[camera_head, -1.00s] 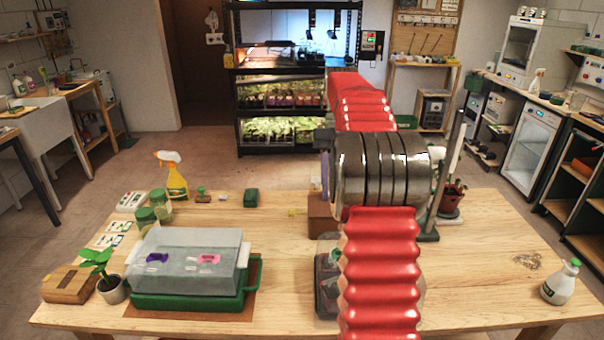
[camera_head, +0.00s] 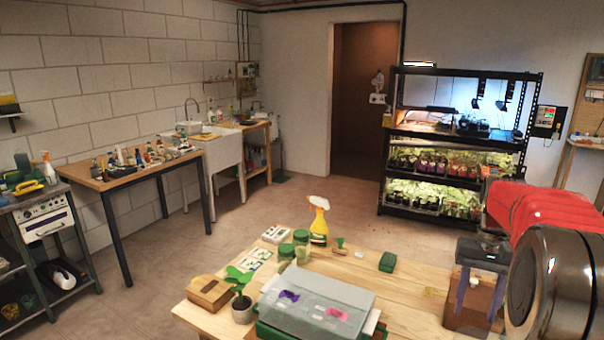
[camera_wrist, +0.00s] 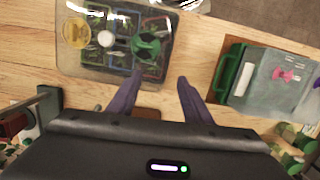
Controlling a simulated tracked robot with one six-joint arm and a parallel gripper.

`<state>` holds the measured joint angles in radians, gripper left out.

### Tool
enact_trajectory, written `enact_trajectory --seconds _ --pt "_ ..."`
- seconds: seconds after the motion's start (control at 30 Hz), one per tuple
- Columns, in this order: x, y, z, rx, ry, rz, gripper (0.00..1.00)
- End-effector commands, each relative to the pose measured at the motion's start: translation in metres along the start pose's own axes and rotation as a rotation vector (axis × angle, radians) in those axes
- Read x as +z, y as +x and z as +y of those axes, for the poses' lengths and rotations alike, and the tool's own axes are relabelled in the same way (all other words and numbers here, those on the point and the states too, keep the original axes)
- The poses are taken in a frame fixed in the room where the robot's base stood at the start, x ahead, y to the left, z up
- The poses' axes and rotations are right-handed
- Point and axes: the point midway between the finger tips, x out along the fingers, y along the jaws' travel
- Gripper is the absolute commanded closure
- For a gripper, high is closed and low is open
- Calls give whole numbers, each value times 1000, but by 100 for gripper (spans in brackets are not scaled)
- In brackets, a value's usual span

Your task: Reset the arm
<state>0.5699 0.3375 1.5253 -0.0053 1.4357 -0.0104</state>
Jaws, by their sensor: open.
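My gripper (camera_wrist: 160,80) is open, with its two purple fingers apart and nothing between them in the wrist view. It points down over the wooden table. In the head view my gripper (camera_head: 480,292) hangs at the right, in front of a brown block on the table. My red-sleeved arm with its dark metal joint fills the right edge of that view, so its full pose is cut off. In the wrist view a clear tray (camera_wrist: 68,66) with dark cells and a green item lies just beyond the fingertips; I cannot tell the height gap.
A translucent lidded box (camera_head: 318,297) in a green tray stands at the table's front. A yellow spray bottle (camera_head: 319,222), green-lidded jars (camera_head: 286,256), a potted plant (camera_head: 242,306) and a wooden box (camera_head: 209,292) are near it. A lit plant rack (camera_head: 384,190) stands behind.

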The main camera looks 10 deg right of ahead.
Motion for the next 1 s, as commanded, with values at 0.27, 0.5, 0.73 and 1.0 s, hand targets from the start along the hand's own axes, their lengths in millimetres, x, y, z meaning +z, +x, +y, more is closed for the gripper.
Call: enact_trajectory --seconds 0.27,0.5,0.73,1.0 --pt "45 2 -40 7 -76 125 55" --pt "87 5 -69 6 -146 224 55" --pt "130 10 -93 -1 -216 314 55" --pt "181 20 -114 -17 -304 410 55"
